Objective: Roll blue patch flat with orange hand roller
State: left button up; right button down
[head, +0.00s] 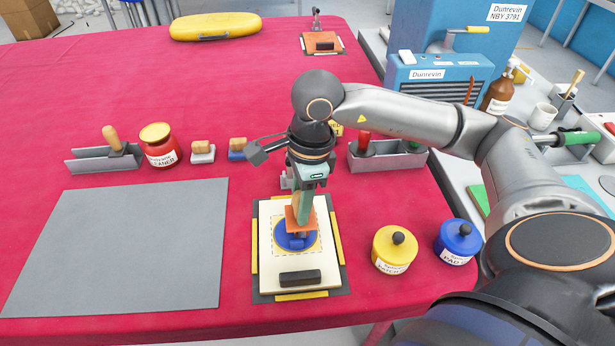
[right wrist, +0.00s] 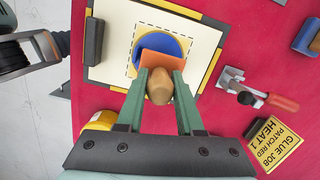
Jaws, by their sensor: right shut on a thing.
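The round blue patch (head: 283,242) lies inside a dashed square on a cream board (head: 267,263), with a yellow area around it. It also shows in the right wrist view (right wrist: 178,42), partly covered by the orange hand roller. My right gripper (head: 303,205) points down over the patch. Its two green fingers are shut on the wooden handle (right wrist: 160,88) of the orange hand roller (head: 293,214). The roller's orange part (right wrist: 160,55) is over the patch; I cannot tell whether it touches. My left gripper is not in view.
A black block (head: 300,277) sits at the board's near end. Yellow (head: 390,262) and blue (head: 457,242) lidded pots stand to the right. A grey tray (head: 385,160) and small tools stand behind. A bare grey mat (head: 120,245) lies left.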

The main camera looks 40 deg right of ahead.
jog(key=shift+w+a, duration=0.55)
jog(key=shift+a, duration=0.35)
jog(key=shift+w+a, duration=0.55)
jog(key=shift+a, duration=0.3)
jog(key=shift+r, duration=0.15)
notch_tip(320, 180, up, 7)
jog(key=p, duration=0.4)
